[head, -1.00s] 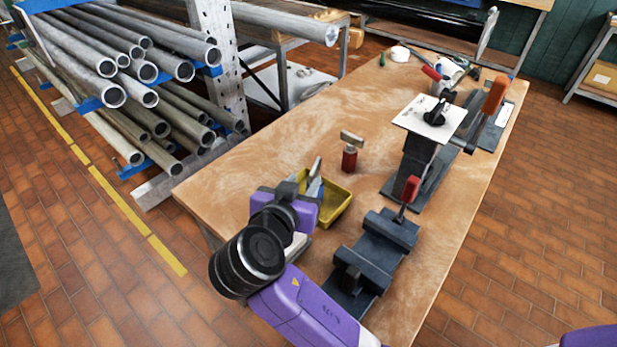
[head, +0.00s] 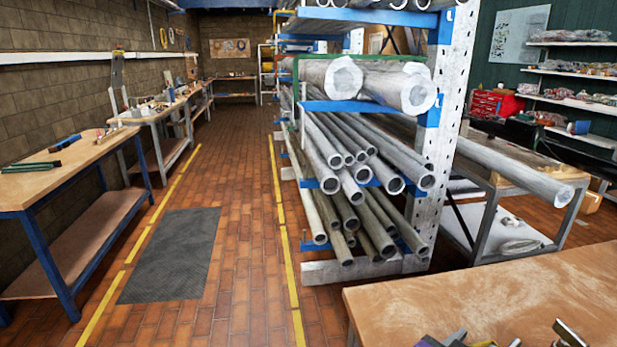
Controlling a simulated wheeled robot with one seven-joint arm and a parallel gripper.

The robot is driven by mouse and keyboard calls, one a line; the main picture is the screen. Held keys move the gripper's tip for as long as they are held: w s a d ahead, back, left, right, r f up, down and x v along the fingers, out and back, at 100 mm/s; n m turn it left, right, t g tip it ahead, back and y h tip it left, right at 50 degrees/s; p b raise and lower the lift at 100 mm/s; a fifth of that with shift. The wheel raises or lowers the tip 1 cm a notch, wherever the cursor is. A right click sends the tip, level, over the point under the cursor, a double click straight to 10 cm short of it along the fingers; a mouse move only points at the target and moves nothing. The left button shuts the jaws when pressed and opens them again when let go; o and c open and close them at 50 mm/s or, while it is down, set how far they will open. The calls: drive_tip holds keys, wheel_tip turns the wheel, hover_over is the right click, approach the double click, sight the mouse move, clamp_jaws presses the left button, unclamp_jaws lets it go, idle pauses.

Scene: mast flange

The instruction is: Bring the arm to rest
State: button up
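Only the top of my gripper (head: 455,338) shows at the bottom edge of the head view, as a bit of purple and grey at the table's front. Its fingers cannot be made out clearly, so I cannot tell whether it is open or shut, or whether it holds anything. The rest of my arm is below the picture. The wooden worktable (head: 480,297) fills the lower right corner, and its bare top shows beyond the gripper.
A small grey metal piece (head: 570,332) shows at the bottom edge, right of the gripper. A rack of metal pipes (head: 375,190) stands behind the table. A brick-floored aisle with a dark mat (head: 172,255) is clear at left, beside a blue-legged workbench (head: 75,175).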

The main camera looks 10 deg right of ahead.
drive_tip(key=w+a+n+t+y, duration=0.4)
drive_tip(key=a+n+t, duration=0.2)
drive_tip(key=s+a+f+n+t+y, duration=0.3)
drive_tip(key=s+a+n+y, duration=0.3)
drive_tip(key=s+a+y, duration=0.1)
drive_tip(key=s+d+f+m+g+y, duration=0.1)
drive_tip(key=s+f+g, duration=0.1)
drive_tip(key=s, duration=2.4)
drive_tip(key=shift+s+d+f, duration=0.15)
drive_tip(key=shift+s+f, duration=0.25)
drive_tip(key=shift+f, duration=0.25)
